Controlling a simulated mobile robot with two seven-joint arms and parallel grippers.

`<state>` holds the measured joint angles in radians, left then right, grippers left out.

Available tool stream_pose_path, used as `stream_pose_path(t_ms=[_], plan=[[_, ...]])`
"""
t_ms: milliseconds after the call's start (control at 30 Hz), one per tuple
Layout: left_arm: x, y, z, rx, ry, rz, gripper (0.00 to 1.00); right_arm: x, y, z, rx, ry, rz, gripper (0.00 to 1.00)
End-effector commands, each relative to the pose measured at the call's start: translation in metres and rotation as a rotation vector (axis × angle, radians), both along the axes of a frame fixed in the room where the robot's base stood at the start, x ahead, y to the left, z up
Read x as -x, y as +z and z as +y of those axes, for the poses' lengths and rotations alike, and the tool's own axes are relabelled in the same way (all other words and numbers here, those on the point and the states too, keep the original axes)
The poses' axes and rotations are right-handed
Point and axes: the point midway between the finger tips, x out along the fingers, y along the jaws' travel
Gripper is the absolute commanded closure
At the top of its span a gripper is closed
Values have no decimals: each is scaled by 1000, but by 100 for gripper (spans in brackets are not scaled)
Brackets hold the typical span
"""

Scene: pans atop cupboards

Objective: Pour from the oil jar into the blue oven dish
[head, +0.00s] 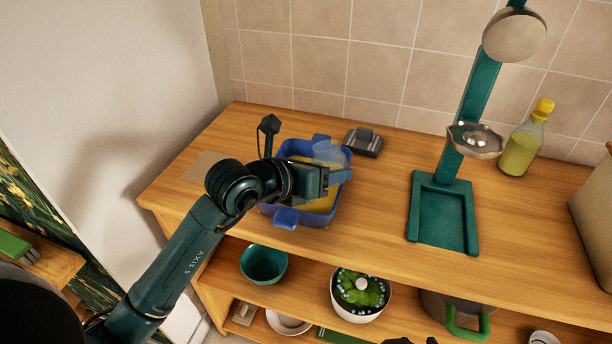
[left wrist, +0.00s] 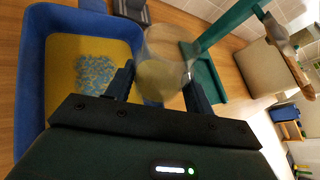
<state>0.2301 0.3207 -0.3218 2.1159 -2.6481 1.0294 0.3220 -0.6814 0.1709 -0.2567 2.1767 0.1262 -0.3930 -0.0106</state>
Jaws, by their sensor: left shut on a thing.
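The blue oven dish (head: 286,216) stands on the wooden counter at the left. In the left wrist view the dish (left wrist: 32,80) has a yellow layer over its floor, with a speckled blue patch in it. My left gripper (head: 326,182) is over the dish, shut on the clear oil jar (head: 328,155). In the left wrist view the see-through jar (left wrist: 165,72) sits between the fingers, with a dull yellow tint low in it. Its exact tilt is unclear. Small dark tips at the bottom edge of the head view seem to be my right gripper (head: 418,341), mostly cut off.
A grey block (head: 364,142) lies behind the dish. A green stand (head: 440,232) with a metal bowl (head: 474,140) and a yellow bottle (head: 522,150) are to the right. The shelf below holds a teal bowl (head: 264,264), a white bowl (head: 358,312) of greens and a pot (head: 440,305).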

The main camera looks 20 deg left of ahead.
Motion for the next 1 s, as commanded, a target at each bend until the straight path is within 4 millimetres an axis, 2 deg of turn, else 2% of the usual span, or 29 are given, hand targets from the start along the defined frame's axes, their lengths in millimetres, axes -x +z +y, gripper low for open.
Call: stream_pose_path(t_ms=[33,133,367,567,700,1000], plan=[[3,-2,-5,-84,-3,-59,78,0,-6,0,-10,-3,0,64],[6,-1,-9,-203,2,-132,78,0,-7,1,-25,-8,-1,64],[5,1,-8,-204,6,-133,78,0,-7,1,-24,-9,1,64],[5,12,-8,-229,6,-162,78,0,-31,1,-23,-8,2,64],[5,26,-8,-255,7,-181,78,0,-38,1,-23,-8,2,64],[5,31,-8,-261,7,-181,78,0,-37,1,-23,-8,2,64]])
